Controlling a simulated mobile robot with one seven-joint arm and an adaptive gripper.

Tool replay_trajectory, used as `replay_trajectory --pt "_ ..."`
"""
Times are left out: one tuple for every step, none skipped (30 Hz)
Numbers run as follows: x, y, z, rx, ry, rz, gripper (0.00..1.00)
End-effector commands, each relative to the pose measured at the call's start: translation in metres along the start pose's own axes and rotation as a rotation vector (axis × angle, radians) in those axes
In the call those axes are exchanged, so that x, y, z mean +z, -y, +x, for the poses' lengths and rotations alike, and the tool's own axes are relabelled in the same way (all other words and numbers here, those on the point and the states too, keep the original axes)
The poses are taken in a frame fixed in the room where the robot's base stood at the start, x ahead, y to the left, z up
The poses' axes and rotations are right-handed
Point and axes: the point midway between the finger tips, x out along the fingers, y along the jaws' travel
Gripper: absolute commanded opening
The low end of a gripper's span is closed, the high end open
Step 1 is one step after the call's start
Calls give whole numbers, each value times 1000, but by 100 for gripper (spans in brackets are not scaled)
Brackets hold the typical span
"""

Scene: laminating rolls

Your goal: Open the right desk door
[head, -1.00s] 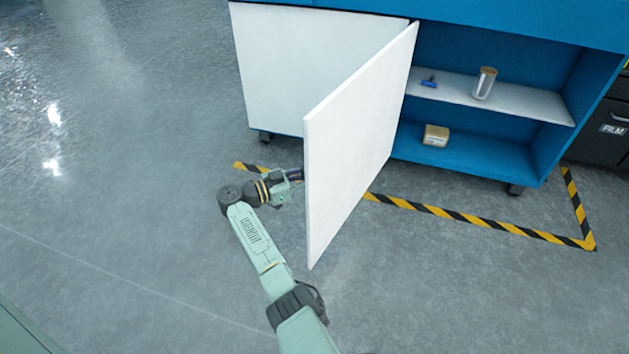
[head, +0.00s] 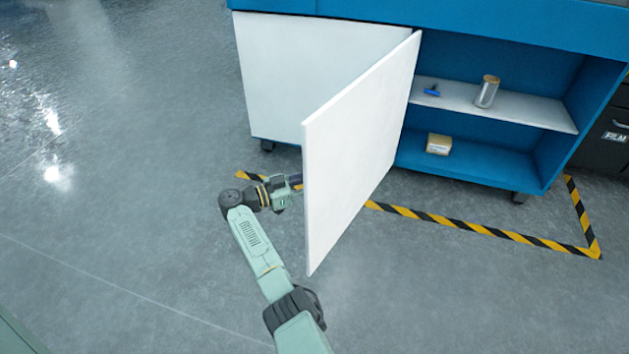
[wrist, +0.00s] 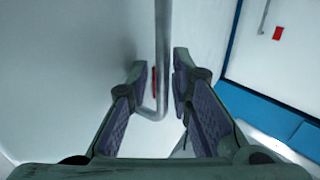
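The right desk door (head: 360,150) is white and stands swung out wide from the blue desk (head: 480,165), with the shelves behind it exposed. My gripper (head: 296,181) is at the left, outer face of this door, its tips partly hidden by the door edge in the head view. In the wrist view my gripper (wrist: 162,75) has its two fingers apart, one on each side of the grey bar handle (wrist: 162,45). A gap shows between the left finger and the bar. The right finger is very close to it; contact is unclear.
The left desk door (head: 300,75) is white and closed; it also shows in the wrist view (wrist: 285,55). A metallic roll (head: 487,92) and a small blue item (head: 431,91) stand on the shelf. A box (head: 438,144) sits below. Floor left of my arm is clear.

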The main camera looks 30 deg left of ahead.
Motion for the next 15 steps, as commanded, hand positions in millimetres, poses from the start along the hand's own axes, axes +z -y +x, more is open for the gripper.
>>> replay_trajectory --pt "0 0 0 0 0 0 26" --pt "0 0 -1 0 0 0 28" --pt "0 0 -1 0 0 0 29" --pt "0 0 -1 0 0 0 29" --pt "0 0 -1 -1 0 0 29" --pt "0 0 -1 -1 0 0 29" --pt "1 0 -1 -1 0 0 29" --pt "1 0 -1 -1 0 0 29" --pt "1 0 -2 -1 0 0 29" --pt "1 0 -2 -1 0 0 29" --pt "1 0 -2 -1 0 0 29" --pt "1 0 -3 -2 0 0 29" --pt "1 0 -5 -2 0 0 29" --pt "1 0 -7 -3 0 0 29" --pt "1 0 -12 -3 0 0 29"
